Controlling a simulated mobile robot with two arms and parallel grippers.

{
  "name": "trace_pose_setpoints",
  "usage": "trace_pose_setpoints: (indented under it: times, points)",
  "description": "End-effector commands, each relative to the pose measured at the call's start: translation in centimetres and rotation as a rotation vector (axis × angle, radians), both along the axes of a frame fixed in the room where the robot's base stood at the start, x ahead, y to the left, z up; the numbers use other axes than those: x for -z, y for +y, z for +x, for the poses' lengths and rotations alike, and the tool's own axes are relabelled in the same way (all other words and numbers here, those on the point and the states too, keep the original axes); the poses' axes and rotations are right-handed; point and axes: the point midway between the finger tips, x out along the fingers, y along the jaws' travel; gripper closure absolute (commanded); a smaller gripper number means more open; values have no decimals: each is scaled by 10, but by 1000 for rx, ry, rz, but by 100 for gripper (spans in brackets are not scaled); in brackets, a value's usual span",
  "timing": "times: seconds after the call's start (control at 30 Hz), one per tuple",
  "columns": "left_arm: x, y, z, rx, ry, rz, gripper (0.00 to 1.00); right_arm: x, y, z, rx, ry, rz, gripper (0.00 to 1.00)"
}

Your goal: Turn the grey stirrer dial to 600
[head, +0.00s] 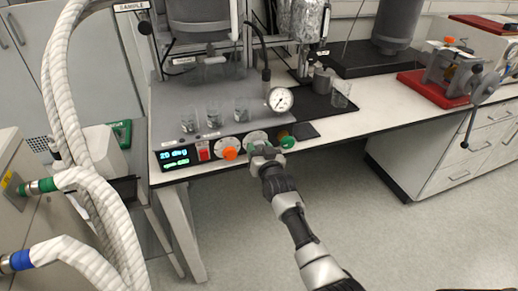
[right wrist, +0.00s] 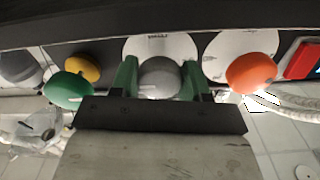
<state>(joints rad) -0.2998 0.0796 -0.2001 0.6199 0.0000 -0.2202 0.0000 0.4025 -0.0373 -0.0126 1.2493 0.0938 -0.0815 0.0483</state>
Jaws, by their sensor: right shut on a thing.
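The grey stirrer dial (right wrist: 160,78) sits in front of a round white scale plate in the right wrist view, between the two green fingers of my right gripper (right wrist: 160,82). The fingers are shut on the dial's sides. In the head view my right gripper (head: 264,152) is at the front panel, and it hides most of the dial; the white scale plate (head: 255,137) shows above it. The dial's exact setting cannot be read. The display (head: 175,158) shows "20 deg" with a smaller green line below. My left gripper is not in view.
An orange knob (head: 230,153) and a red switch (head: 203,151) are left of the grey dial, a green knob (head: 288,142) right of it. A pressure gauge (head: 280,99) and several glass beakers stand above. White hoses (head: 75,190) hang at the left. Open floor lies in front.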

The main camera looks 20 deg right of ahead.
Motion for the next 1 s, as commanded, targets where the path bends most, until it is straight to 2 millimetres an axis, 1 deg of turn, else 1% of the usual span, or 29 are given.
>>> trace_pose_setpoints:
  times: [0.03,0.27,0.3,0.43,0.77,0.87,1.0]
  points:
    - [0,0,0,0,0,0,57,3,1,-1,-1,6,5,77]
    - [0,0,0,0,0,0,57,3,1,-1,-1,6,5,77]
    - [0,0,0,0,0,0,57,3,1,-1,-1,6,5,49]
    - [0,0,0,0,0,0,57,2,1,-1,-1,4,4,29]
    - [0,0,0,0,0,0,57,1,0,-2,0,2,2,28]
    - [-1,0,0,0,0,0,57,1,0,-9,0,2,2,28]
    - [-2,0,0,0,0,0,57,1,-1,-30,0,2,2,28]
